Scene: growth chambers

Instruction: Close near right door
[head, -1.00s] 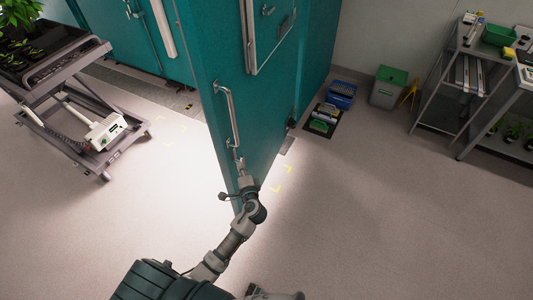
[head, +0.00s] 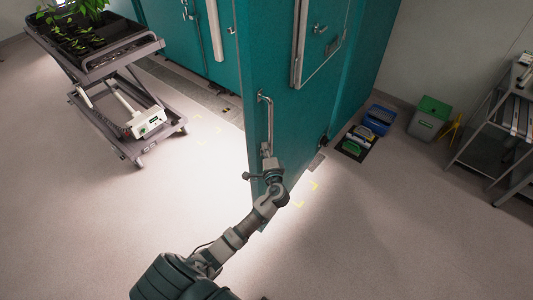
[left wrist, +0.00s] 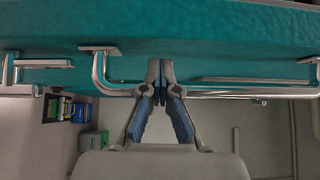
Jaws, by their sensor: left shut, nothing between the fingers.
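The near teal door (head: 290,110) stands swung out into the room, its edge toward me. Its upright metal handle (head: 262,120) is on the face by the outer edge. My left gripper (head: 267,152) is at the lower end of that handle, close to the door face. In the left wrist view the closed fingers (left wrist: 160,72) overlap the metal handle bar (left wrist: 235,95) in front of the teal door panel (left wrist: 200,30); nothing is held. Whether the fingers touch the bar or panel is unclear. My right gripper is not in view.
A wheeled plant cart (head: 125,58) stands at upper left, on the chamber side. A blue crate (head: 379,118) and a green-lidded bin (head: 430,118) sit by the back wall, right of the door. A metal shelf rack (head: 500,125) is at far right. Front floor is clear.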

